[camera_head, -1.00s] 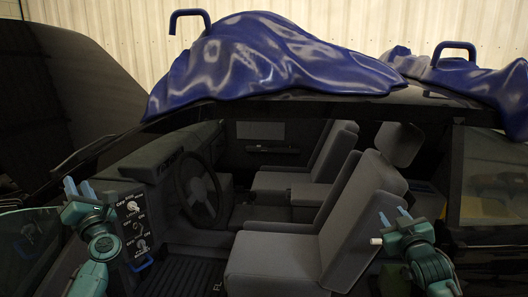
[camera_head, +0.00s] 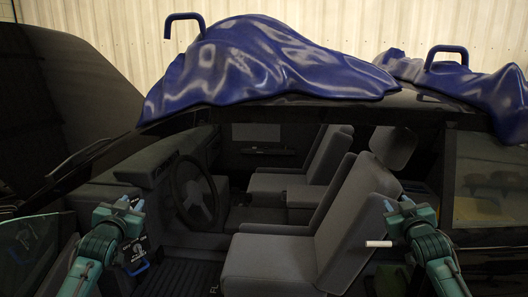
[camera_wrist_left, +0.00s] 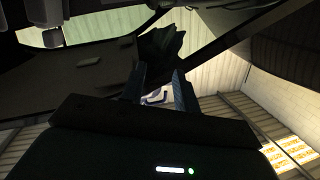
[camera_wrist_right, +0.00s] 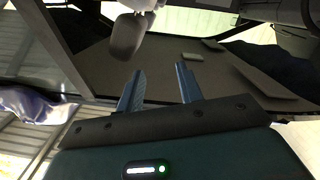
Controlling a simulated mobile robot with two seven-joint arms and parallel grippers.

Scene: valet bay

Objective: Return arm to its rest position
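My left gripper (camera_head: 130,205) is raised at the left of the open car side, in front of a dark panel with white markings (camera_head: 134,252). In the left wrist view its two fingers (camera_wrist_left: 158,88) stand apart, with no object clearly held. My right gripper (camera_head: 398,206) is raised at the right, in front of the near seat's backrest. In the right wrist view its fingers (camera_wrist_right: 158,88) are apart with nothing between them. Both forearms come up from the bottom of the head view. A small white bar (camera_head: 378,243) shows beside the right wrist; I cannot tell what it belongs to.
The car interior lies ahead, with a steering wheel (camera_head: 196,193) and a grey near seat (camera_head: 275,262). Blue covers (camera_head: 265,62) lie on the roof, with blue hooked handles (camera_head: 184,17). A blue handle (camera_head: 139,268) sits low on the panel. Door frames border both sides.

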